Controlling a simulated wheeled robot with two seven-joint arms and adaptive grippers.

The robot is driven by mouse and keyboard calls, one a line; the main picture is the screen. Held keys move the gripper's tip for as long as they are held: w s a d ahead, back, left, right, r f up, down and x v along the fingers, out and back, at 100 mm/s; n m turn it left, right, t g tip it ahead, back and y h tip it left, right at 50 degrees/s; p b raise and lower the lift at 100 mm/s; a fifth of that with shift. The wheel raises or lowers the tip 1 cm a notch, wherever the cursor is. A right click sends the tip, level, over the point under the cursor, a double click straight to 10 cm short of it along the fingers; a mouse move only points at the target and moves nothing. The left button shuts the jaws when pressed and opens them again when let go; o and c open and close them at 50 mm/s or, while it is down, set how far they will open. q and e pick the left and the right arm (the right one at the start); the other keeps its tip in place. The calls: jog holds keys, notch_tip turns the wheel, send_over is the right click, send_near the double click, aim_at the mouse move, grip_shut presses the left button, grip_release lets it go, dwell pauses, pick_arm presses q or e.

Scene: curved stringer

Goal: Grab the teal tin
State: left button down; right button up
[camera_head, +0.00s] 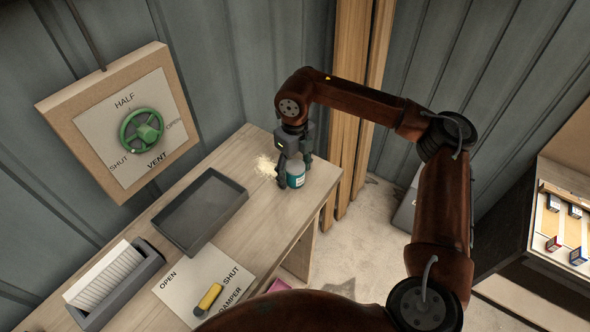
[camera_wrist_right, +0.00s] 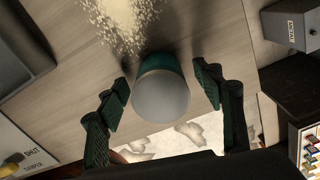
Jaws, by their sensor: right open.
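The teal tin (camera_head: 295,175) stands upright near the right end of the wooden bench in the head view. It has a pale lid and a white label. My right gripper (camera_head: 293,168) is over it, pointing down. In the right wrist view the tin (camera_wrist_right: 160,88) shows its round pale top, with the teal side above it. The open fingers of my right gripper (camera_wrist_right: 169,95) stand on either side of the tin, with a visible gap at each side. My left gripper is not in view.
Pale crumbs (camera_head: 265,165) lie beside the tin. A dark tray (camera_head: 201,208), a grey box of cards (camera_head: 118,280) and a damper panel with a yellow handle (camera_head: 209,298) are further along the bench (camera_head: 262,220). A green vent wheel (camera_head: 141,131) is mounted behind.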

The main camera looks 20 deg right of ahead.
jog(key=shift+f, duration=0.55)
jog(key=c, duration=1.3)
jog(key=shift+r, duration=0.1)
jog(key=shift+c, duration=0.2)
